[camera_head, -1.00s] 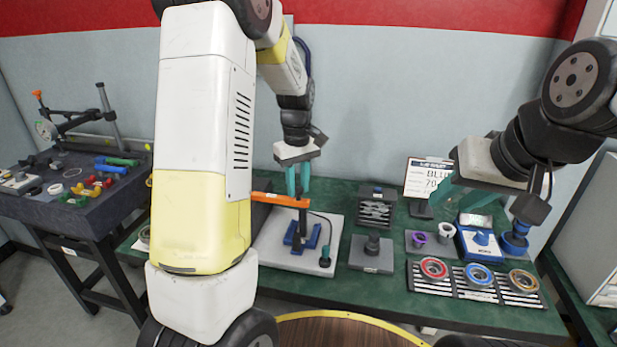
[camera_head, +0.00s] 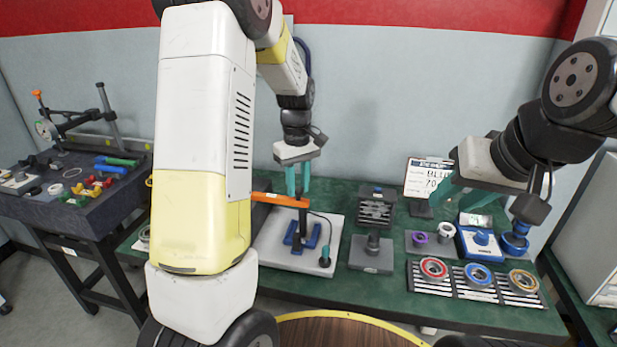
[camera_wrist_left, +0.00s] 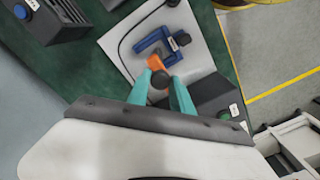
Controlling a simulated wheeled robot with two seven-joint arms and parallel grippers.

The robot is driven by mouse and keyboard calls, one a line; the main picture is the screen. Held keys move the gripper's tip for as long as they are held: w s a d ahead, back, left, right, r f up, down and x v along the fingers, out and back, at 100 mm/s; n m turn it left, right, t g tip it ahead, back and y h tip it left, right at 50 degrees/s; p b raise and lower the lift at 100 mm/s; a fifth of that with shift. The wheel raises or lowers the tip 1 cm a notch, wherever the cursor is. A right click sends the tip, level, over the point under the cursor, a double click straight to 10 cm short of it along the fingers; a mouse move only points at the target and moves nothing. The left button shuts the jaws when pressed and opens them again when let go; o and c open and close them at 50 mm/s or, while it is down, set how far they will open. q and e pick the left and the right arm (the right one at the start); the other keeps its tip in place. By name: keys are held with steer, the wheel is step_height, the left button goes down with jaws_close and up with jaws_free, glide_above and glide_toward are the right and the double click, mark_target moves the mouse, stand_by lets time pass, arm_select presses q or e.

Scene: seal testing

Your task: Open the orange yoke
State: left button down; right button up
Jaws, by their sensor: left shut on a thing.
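The orange yoke (camera_head: 278,199) is a flat bar lying level across the top of a dark post on a blue base (camera_head: 302,237), which stands on a pale plate. My left gripper (camera_head: 298,191) points down at the yoke's right end and is shut on it. In the left wrist view, the fingers (camera_wrist_left: 160,88) sit either side of a dark round knob, with part of the orange yoke (camera_wrist_left: 154,62) just beyond. The yoke's left end is partly hidden by my left arm in the head view. My right gripper (camera_head: 483,197) is open, its fingers spread wide above the right of the table.
Right of the pale plate (camera_head: 272,256) stand a grey block with a post (camera_head: 372,252) and a dark slotted box (camera_head: 376,210). A rack with coloured rings (camera_head: 474,282) lies at the front right. A sign (camera_head: 428,178) stands behind. A side bench (camera_head: 75,200) with parts is at left.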

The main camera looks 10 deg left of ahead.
arm_select(q)
steer(key=shift+w, duration=0.15)
steer(key=w+a+n, duration=1)
steer(key=w+n, duration=0.4)
steer(key=shift+w+n, duration=0.15)
steer(key=shift+n, duration=0.15)
stand_by(0.4)
stand_by(0.3)
steer(key=c, duration=1.1)
jaws_free()
steer(key=shift+c, duration=0.2)
